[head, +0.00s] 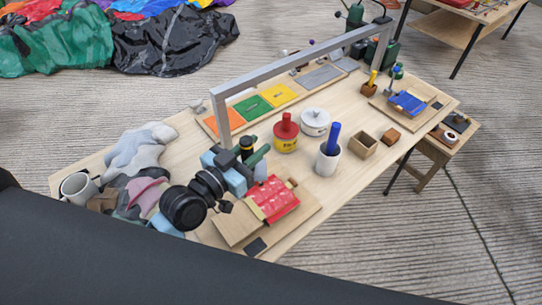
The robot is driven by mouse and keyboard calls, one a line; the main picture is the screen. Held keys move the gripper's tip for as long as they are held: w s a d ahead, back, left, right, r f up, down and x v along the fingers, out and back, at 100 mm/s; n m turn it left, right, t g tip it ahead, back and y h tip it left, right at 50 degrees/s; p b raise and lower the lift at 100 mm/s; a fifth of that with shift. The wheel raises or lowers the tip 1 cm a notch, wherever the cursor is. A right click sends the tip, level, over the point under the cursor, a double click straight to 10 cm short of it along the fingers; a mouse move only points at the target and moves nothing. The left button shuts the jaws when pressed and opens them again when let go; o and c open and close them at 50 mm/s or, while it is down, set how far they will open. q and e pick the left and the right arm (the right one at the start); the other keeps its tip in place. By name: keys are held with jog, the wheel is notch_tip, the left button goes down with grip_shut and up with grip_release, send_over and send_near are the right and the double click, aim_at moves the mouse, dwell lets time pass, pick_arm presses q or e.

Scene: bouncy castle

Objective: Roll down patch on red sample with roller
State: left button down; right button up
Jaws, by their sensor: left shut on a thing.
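The red sample (275,197) is a ridged red sheet with light marks. It lies on a wooden board (300,210) at the front of the table, with a tan strip along its left side. My left gripper (250,163) is beside the sample's far left edge, just above the table. It is shut on a dark upright handle with a yellow band (246,146), which looks like the roller's. The roller's lower end is hidden behind the gripper, so contact with the sample cannot be told. The patch cannot be clearly made out. My right gripper is out of view.
A grey metal bar frame (300,60) spans the table behind the sample. A red-topped yellow tin (286,138), a white tin (315,122) and a white cup with a blue handle (328,158) stand close by.

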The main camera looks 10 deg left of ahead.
pick_arm(q)
jog(key=shift+d+f+m+g+h, duration=0.6)
jog(key=shift+d+m+h, duration=0.2)
jog(key=shift+h, duration=0.3)
jog(key=shift+d+f+m+g+h+b, duration=0.25)
jog(key=shift+d+m+g+h+b, duration=0.15)
jog(key=shift+d+m+g+h, duration=0.3)
jog(key=s+d+r+m+g+h+b, duration=0.2)
jog(key=s+r+m+g+h, duration=0.2)
jog(key=m+g+h, duration=0.5)
jog(key=f+g+y+b, duration=0.1)
jog(key=f, duration=0.1)
jog(key=f+g+y+b, duration=0.1)
jog(key=f+y, duration=0.1)
jog(key=f, duration=0.1)
jog(key=shift+w+a+f+n, duration=0.2)
jog(key=shift+n, duration=0.2)
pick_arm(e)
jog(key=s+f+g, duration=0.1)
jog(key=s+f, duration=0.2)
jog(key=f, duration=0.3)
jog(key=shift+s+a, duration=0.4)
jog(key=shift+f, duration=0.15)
